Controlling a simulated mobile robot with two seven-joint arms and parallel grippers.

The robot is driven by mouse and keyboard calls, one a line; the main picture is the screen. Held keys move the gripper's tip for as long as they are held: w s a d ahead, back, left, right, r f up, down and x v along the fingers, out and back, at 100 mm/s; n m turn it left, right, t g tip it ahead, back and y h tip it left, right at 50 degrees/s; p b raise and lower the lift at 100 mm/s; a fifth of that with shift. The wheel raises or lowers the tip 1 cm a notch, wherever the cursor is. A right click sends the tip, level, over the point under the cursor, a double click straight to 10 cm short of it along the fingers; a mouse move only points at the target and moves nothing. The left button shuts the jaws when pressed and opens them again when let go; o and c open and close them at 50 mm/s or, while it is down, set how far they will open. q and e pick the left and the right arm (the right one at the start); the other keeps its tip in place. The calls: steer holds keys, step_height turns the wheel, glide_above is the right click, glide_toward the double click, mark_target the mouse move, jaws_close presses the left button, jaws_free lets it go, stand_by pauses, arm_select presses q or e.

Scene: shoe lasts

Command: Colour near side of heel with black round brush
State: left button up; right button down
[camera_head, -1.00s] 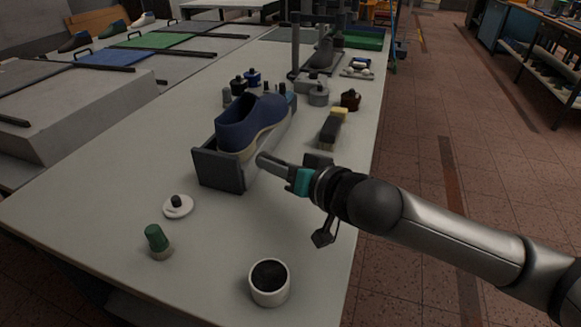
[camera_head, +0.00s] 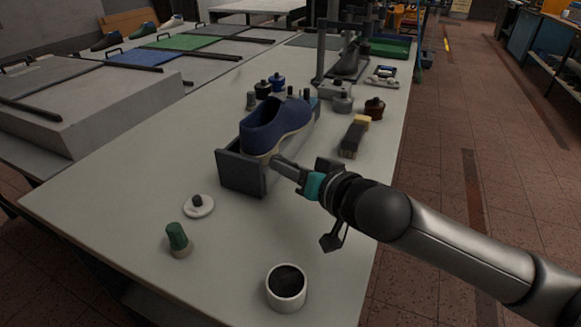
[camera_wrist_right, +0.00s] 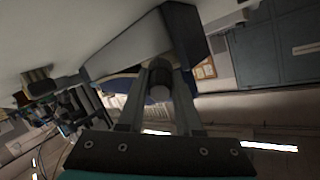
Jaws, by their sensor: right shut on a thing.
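A blue shoe (camera_head: 272,128) with a pale sole sits in a dark grey cradle (camera_head: 241,172) on the table, its heel towards me. My right gripper (camera_head: 287,168) is beside the near right side of the heel, low by the sole. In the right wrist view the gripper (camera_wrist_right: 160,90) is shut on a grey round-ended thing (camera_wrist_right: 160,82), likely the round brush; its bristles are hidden. I cannot tell whether it touches the heel. A white pot of black (camera_head: 286,288) stands open at the front of the table. My left gripper is not in view.
A white lid with a dark knob (camera_head: 198,206) and a green-topped piece (camera_head: 177,238) lie at the front left. A dark brush with a yellow end (camera_head: 353,138), a brown jar (camera_head: 374,108) and several bottles stand behind. The table between pot and cradle is clear.

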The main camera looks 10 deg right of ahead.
steer(key=shift+w+a+p, duration=0.3)
steer(key=shift+w+a, duration=0.2)
steer(key=shift+a, duration=0.25)
steer(key=shift+w+d+p, duration=0.45)
steer(key=shift+w+d, duration=0.2)
steer(key=shift+w, duration=0.2)
steer(key=shift+w+d+p, duration=0.5)
steer(key=shift+w+d, duration=0.1)
steer(key=shift+w, duration=0.3)
steer(key=shift+w+d+p, duration=0.45)
steer(key=shift+w+d, duration=0.2)
steer(key=shift+w, duration=0.2)
steer(key=shift+p, duration=0.45)
steer(key=shift+s+a+r+p, duration=0.1)
steer(key=shift+s+a+p, duration=0.55)
steer(key=shift+s+p, duration=0.25)
steer(key=shift+s+a+p, duration=0.65)
steer(key=shift+s+p, duration=0.05)
steer(key=shift+s, duration=0.2)
steer(key=shift+s+a+p, duration=0.6)
steer(key=shift+s+p, duration=0.05)
steer(key=shift+s, duration=0.2)
steer(key=shift+d, duration=0.1)
